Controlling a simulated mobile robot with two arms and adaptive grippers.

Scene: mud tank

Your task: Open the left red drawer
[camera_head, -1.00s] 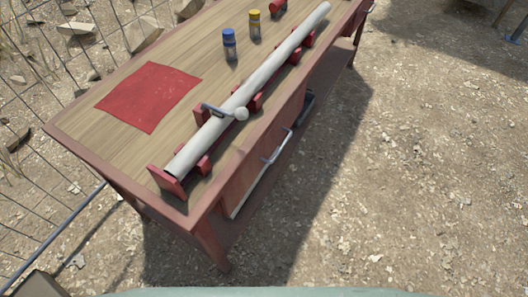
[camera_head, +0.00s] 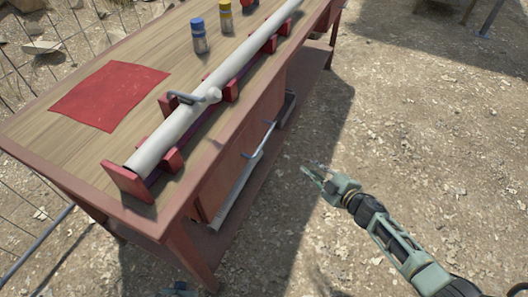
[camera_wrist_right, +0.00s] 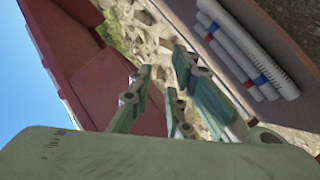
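A long pale pipe (camera_head: 190,115) lies in red supports on the wooden bench top (camera_head: 60,135), near a red cloth (camera_head: 108,95) and small blue (camera_head: 199,36) and yellow (camera_head: 225,17) containers. White tubes (camera_wrist_right: 245,50) rest on a lower surface. Open gravel lies right.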

